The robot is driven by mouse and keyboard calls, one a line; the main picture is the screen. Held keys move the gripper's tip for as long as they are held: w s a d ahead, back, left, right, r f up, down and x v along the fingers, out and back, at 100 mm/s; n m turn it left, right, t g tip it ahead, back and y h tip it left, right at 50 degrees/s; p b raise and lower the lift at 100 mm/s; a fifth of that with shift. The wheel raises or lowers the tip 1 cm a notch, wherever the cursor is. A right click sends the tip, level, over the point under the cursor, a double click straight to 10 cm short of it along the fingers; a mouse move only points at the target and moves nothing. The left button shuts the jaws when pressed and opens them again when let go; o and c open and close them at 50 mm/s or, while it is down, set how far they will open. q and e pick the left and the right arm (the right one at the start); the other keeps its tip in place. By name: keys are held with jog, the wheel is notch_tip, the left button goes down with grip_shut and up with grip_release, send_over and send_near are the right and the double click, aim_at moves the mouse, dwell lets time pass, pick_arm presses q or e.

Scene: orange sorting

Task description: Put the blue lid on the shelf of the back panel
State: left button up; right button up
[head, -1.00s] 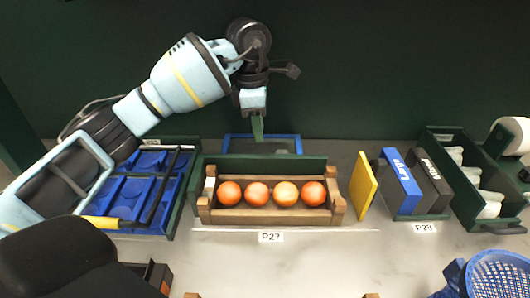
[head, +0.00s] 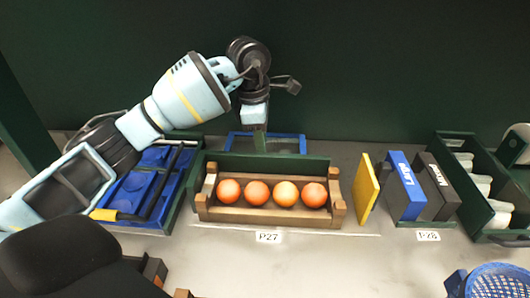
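A flat blue-rimmed piece (head: 292,138), which looks like the blue lid, lies behind the orange crate, with its front part hidden by the crate's green back wall. My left gripper (head: 260,143) points down over its middle. Its green finger overlaps the blue rim in the head view, and I cannot tell whether it touches. The fingers line up one behind the other, so their opening does not show. The dark green back panel (head: 370,70) rises behind the table; no shelf on it can be made out. My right gripper is not in view.
A wooden crate (head: 270,218) with several oranges stands in front of the blue piece. Left is a blue compartment tray (head: 128,205), partly under my arm. Right stand a yellow panel (head: 365,190), boxes (head: 405,185) and a green bin (head: 480,215). A blue basket (head: 500,282) is front right.

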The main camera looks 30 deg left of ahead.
pick_arm(q)
jog(key=f, duration=0.5)
jog(key=shift+w+d, duration=0.15)
jog(key=shift+w, duration=0.05)
grip_shut()
